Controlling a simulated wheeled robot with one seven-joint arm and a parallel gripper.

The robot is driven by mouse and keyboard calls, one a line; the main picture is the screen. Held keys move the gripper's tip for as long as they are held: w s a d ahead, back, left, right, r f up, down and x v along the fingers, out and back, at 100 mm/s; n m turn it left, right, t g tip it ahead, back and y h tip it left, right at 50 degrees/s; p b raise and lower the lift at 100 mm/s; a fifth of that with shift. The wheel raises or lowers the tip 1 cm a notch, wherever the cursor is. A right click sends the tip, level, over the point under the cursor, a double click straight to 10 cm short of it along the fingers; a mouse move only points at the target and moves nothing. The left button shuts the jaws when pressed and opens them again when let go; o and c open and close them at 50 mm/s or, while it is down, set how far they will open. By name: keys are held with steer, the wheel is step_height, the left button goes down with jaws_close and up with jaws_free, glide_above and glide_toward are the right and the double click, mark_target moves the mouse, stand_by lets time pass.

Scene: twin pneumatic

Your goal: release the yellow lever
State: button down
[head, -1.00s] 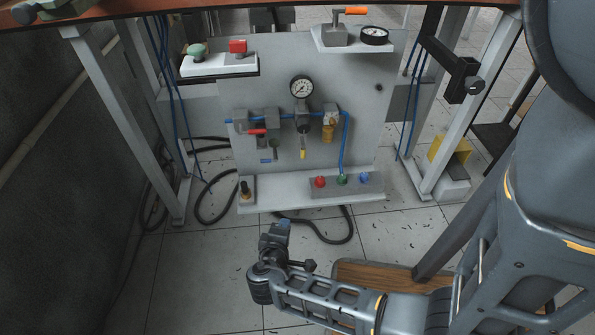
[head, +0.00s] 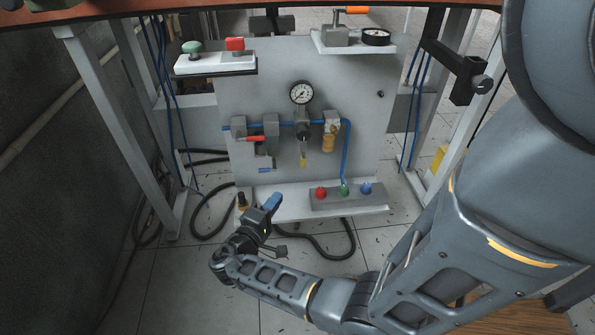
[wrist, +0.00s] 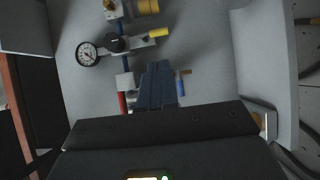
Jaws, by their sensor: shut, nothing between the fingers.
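The yellow lever (head: 303,160) hangs down below the unit under the round gauge on the grey panel. In the wrist view the yellow lever (wrist: 158,32) lies sideways, beyond my fingertips. My gripper (head: 272,202) is shut and empty, low in front of the panel and lower left of the lever. In the wrist view my gripper's dark blue fingers (wrist: 157,68) are together and apart from the lever. They hide part of the panel behind them.
A red lever (head: 255,138) and a blue-tipped part (head: 265,170) are left of the yellow lever. The gauge (head: 302,92) is above it. A lower shelf (head: 290,208) carries red, green and blue knobs. Black hoses lie on the floor.

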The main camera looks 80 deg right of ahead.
mark_target(302, 164)
steer(key=b+x, duration=0.2)
steer(key=x, duration=1.1)
steer(key=shift+s+d, duration=0.1)
steer(key=shift+d, duration=0.25)
